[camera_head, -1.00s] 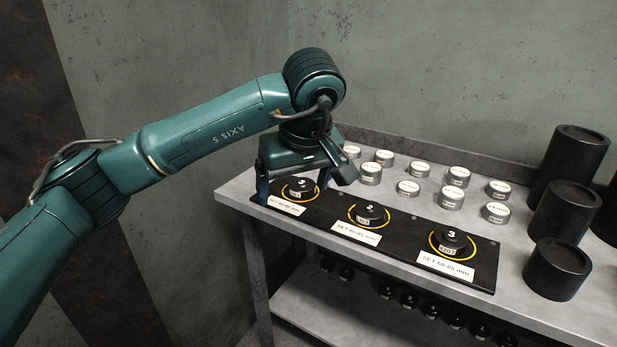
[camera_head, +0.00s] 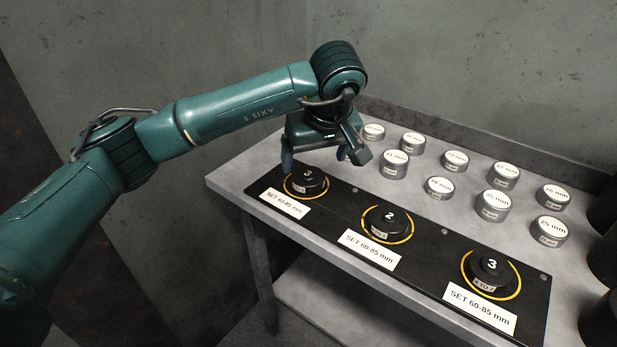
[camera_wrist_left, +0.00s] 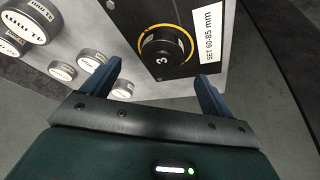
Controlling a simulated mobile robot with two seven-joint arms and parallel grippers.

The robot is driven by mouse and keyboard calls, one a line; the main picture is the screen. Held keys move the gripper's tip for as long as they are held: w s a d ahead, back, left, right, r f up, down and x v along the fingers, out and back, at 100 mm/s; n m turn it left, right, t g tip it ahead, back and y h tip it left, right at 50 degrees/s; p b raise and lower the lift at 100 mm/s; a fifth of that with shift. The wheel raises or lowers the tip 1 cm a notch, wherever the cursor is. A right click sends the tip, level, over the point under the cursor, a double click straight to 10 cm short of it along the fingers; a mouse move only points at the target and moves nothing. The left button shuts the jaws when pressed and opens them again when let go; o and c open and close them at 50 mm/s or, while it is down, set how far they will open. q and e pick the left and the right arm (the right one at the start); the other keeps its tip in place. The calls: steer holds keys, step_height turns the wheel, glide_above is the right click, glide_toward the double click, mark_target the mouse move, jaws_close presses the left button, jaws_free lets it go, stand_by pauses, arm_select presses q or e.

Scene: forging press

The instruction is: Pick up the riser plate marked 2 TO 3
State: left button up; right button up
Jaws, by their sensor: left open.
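Three round black pieces stand in yellow rings on a black board. My left gripper (camera_head: 320,160) is open and empty, just behind and above the left piece. In the left wrist view, the left piece (camera_wrist_left: 162,53) lies beyond the open fingers (camera_wrist_left: 160,88), between their lines. My right gripper is not seen.
The grey table (camera_head: 450,262) carries the board (camera_head: 335,205), with white SET 60-85 mm cards in front of the pieces. Several silver cylinders with white tops, one here (camera_head: 438,188), stand behind the board. Dark cylinders (camera_head: 603,320) stand at the right edge. A wall is behind.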

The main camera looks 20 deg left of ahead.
mark_target(308, 174)
arm_select(q)
steer(key=shift+a+x, duration=0.1)
steer(key=shift+x, duration=1.4)
steer(key=shift+a+x, duration=0.15)
steer(key=shift+x, duration=1.3)
steer(key=shift+c, duration=0.5)
steer(key=c, duration=1.3)
steer(key=shift+r, duration=0.15)
steer(key=shift+c, duration=0.4)
